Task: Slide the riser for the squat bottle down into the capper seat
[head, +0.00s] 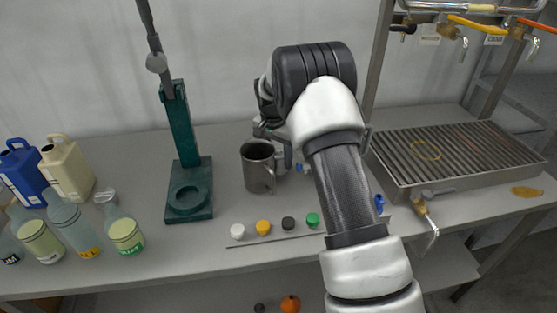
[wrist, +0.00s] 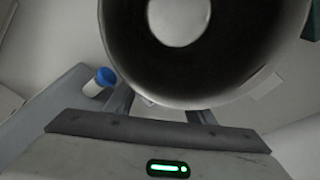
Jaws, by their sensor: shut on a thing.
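The riser (head: 257,168) looks like a grey metal cylinder with a handle-like piece on its right side. In the wrist view the riser (wrist: 205,85) is a wide dark round with a pale circle in its middle. The fingertips are partly hidden. The green capper (head: 186,125) stands left of the riser. Its seat (head: 189,211) is a round recess in the base and looks empty. The riser is apart from the seat.
Bottles (head: 125,234) and blue and cream jugs (head: 68,170) stand at the left. A strip with several coloured caps (head: 288,224) lies in front of the riser. A slatted metal tray (head: 450,155) is at the right. Bench between riser and capper is clear.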

